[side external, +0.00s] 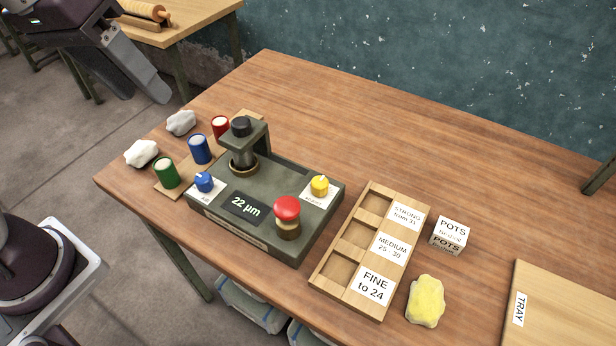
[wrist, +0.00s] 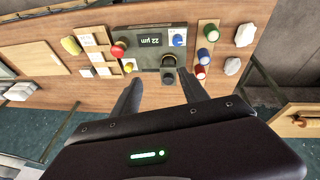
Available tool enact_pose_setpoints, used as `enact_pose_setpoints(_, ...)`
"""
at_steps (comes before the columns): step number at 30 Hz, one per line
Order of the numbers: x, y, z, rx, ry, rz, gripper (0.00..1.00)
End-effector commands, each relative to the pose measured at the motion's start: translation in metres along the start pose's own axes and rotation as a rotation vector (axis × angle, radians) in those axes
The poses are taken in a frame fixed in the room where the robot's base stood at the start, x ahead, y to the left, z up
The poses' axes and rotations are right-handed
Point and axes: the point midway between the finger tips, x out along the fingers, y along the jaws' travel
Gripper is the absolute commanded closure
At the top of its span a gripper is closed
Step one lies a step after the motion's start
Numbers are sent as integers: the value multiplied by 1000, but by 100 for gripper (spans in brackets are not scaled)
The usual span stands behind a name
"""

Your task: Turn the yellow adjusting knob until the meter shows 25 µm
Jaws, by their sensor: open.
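The yellow adjusting knob (side external: 319,185) sits on a white label at the right rear of the grey-green meter device (side external: 270,240). The meter display (side external: 245,207) reads 22 µm. In the wrist view the yellow knob (wrist: 128,68) is small, beyond my left finger, and the display (wrist: 150,41) appears upside down. A blue knob (side external: 204,182) and a large red button (side external: 287,209) are on the same device. My gripper (wrist: 163,90) is open and empty. In the side view my gripper is at the upper left, high and well away from the device.
A black-topped post (side external: 240,127) rises from the device's back. Red, blue (side external: 199,150) and green (side external: 167,173) pots and white lumps (side external: 141,153) stand left. A labelled wooden sorter (side external: 335,285), POTS block (side external: 449,236), yellow sponge (side external: 426,301) and tray board (side external: 560,310) lie right. The table's back is clear.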

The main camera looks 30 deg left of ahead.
Motion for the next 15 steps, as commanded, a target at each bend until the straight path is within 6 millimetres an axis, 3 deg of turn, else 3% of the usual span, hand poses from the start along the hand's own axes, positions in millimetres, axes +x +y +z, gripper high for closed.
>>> enact_pose_setpoints(3, 44, 45, -51, -115, -135, -12, 48)
enact_pose_setpoints(6, 100, 86, -79, -206, -217, -71, 48)
enact_pose_setpoints(9, 159, 123, -87, -265, -261, -147, 48)
enact_pose_setpoints(12, 204, 147, -84, -294, -274, -206, 48)
enact_pose_setpoints(15, 227, 159, -79, -308, -277, -238, 48)
